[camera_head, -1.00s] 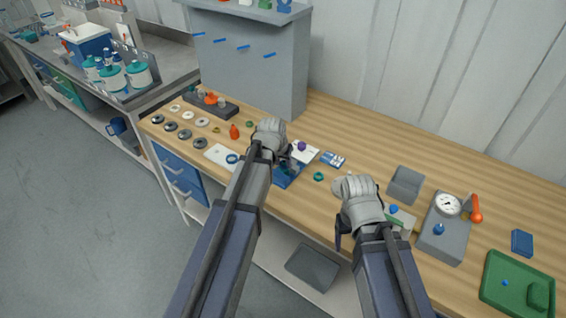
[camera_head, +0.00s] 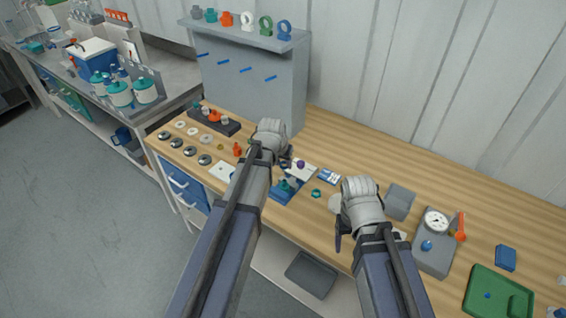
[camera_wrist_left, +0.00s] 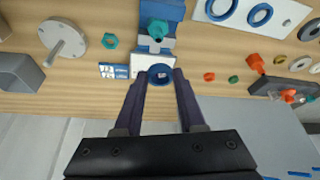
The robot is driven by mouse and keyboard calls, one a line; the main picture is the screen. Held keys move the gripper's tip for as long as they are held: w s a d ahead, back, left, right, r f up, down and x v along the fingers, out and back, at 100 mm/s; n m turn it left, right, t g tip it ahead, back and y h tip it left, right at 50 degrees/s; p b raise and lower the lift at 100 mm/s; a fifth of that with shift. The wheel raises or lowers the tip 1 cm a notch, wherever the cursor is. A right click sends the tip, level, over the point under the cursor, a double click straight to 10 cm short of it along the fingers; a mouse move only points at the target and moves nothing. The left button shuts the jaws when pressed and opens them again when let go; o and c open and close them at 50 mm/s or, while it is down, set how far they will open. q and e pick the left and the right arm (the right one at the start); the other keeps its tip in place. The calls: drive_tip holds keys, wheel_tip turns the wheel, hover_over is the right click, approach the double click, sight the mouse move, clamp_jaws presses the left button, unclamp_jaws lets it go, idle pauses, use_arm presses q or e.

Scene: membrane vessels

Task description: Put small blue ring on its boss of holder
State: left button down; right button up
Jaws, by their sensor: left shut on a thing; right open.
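My left gripper (camera_wrist_left: 160,82) is shut on a small blue ring (camera_wrist_left: 161,74), held between its fingertips in the left wrist view. The ring appears over or beside a white card (camera_wrist_left: 140,66); its height cannot be told. A blue holder (camera_wrist_left: 165,9) with a grey block and a teal knob (camera_wrist_left: 158,28) lies just beyond. In the head view the left gripper (camera_head: 286,158) is near the blue holder (camera_head: 283,195), largely covered by my arm. A purple piece (camera_head: 301,164) shows beside its fingers. My right gripper (camera_head: 341,232) is open and empty over the table's front.
Two blue rings lie on a white sheet (camera_wrist_left: 285,10). A teal nut (camera_head: 316,193) and a grey block (camera_head: 398,202) are nearby. A dial gauge stand (camera_head: 433,246) and green tray (camera_head: 477,294) stand at right. A dark rack (camera_head: 228,126) and grey shelf unit (camera_head: 255,82) are behind.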

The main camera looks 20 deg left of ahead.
use_arm(q)
drive_tip(key=shift+r+p, duration=1.65)
drive_tip(key=shift+r, duration=0.25)
drive_tip(key=shift+f, duration=0.15)
